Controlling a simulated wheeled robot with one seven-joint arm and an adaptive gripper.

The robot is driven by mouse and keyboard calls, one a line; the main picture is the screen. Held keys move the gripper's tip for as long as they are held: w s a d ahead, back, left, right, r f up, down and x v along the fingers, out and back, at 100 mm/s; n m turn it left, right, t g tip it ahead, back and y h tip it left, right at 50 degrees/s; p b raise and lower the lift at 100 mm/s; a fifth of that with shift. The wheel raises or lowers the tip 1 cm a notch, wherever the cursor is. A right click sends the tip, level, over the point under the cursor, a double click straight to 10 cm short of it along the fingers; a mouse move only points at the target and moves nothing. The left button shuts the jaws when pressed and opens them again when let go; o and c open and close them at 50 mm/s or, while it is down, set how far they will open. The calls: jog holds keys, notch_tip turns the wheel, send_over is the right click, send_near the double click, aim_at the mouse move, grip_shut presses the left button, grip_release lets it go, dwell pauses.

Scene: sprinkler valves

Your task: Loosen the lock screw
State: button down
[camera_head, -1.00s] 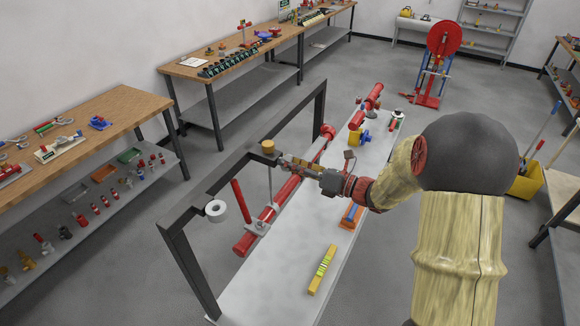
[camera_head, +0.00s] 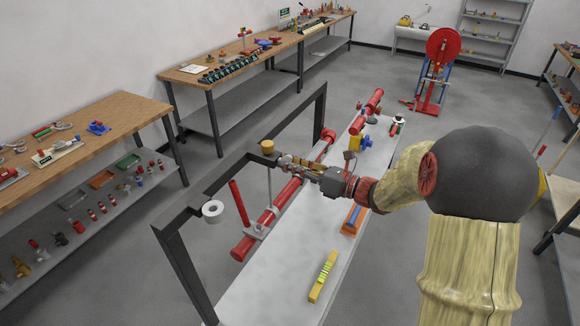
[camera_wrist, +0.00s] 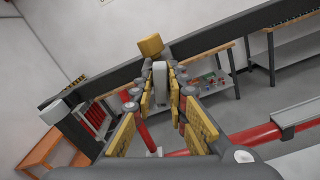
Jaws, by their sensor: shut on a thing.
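A brass-coloured knob (camera_head: 267,146) sits on the dark metal frame (camera_head: 225,170) above the bench; it also shows in the wrist view (camera_wrist: 150,46). My gripper (camera_head: 280,158) reaches the frame from the right, with its tips just below and beside the knob. In the wrist view my gripper (camera_wrist: 162,92) has its yellow-padded fingers closed on a grey flat upright piece (camera_wrist: 160,76), which appears to be the lock screw. The piece stands just below the knob. Its lower part is hidden between the fingers.
A red pipe (camera_head: 285,200) runs along the grey bench (camera_head: 290,262) under the frame. A white roll (camera_head: 213,209) hangs near the frame's front corner. A yellow level (camera_head: 323,276) and an orange-blue tool (camera_head: 353,218) lie on the bench. Wooden worktables (camera_head: 95,115) stand at the left.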

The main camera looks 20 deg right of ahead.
jog(key=shift+s+f+n+b, duration=0.1)
jog(key=shift+f+n+b, duration=0.5)
jog(key=shift+b, duration=0.5)
jog(key=shift+r+n+b, duration=0.1)
jog(key=shift+n+b, duration=0.9)
jog(key=shift+b, duration=0.3)
jog(key=c, duration=2.1)
grip_release()
jog(key=o, duration=0.4)
jog(key=shift+r, duration=0.35)
jog(key=shift+p+v, duration=0.55)
jog(key=shift+v, duration=2.4)
jog(key=shift+r, duration=0.15)
